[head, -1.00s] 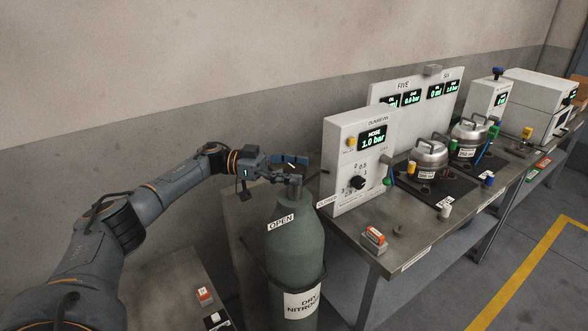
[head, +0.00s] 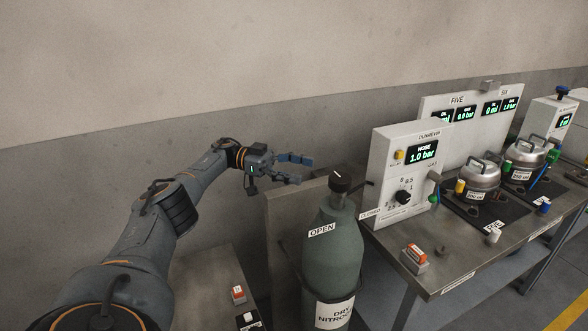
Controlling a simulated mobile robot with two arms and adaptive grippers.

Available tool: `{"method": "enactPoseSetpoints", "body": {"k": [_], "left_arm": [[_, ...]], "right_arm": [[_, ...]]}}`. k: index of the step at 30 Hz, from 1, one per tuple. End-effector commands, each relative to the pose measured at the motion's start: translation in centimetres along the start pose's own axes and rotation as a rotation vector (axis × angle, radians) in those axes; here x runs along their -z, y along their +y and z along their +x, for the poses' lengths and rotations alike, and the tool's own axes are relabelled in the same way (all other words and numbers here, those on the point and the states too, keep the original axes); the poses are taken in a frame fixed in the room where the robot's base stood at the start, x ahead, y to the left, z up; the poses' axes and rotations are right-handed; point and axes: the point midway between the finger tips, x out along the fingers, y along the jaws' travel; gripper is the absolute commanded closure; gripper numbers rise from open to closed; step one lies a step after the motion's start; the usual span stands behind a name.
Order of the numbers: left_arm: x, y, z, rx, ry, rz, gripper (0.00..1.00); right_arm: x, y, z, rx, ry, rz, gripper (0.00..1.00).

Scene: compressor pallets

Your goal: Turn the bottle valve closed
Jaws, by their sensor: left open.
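The green gas bottle (head: 336,250) stands upright in front of the bench, with an "OPEN" label on its shoulder and a "DRY NITROGEN" label lower down. Its dark round valve knob (head: 340,180) sits on top, with a white line mark on its upper face. A "CLOSED" label (head: 370,213) shows just right of the bottle's shoulder. My left gripper (head: 304,171) is open and empty, left of the knob and apart from it, its fingers pointing right. My right gripper is not in view.
A white panel (head: 392,165) reading "HOSE 1.0 bar" stands on the metal bench (head: 465,255) right of the bottle. Metal pots (head: 480,182) stand beyond it. A low surface (head: 200,285) at lower left holds small orange and white items. The wall behind is bare.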

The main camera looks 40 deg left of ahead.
Motion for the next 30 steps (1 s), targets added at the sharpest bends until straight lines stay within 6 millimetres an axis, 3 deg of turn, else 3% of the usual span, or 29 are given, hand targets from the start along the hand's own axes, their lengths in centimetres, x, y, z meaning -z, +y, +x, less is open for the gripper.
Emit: {"method": "enactPoseSetpoints", "body": {"k": [9, 30], "left_arm": [[0.03, 0.11, -1.34, -0.002, 0.002, -0.002, 0.27], [-0.02, 0.12, -1.36, -0.002, 0.001, -0.003, 0.27]], "right_arm": [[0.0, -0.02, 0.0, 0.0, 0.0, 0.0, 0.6], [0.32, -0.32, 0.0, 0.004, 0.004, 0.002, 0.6]]}}
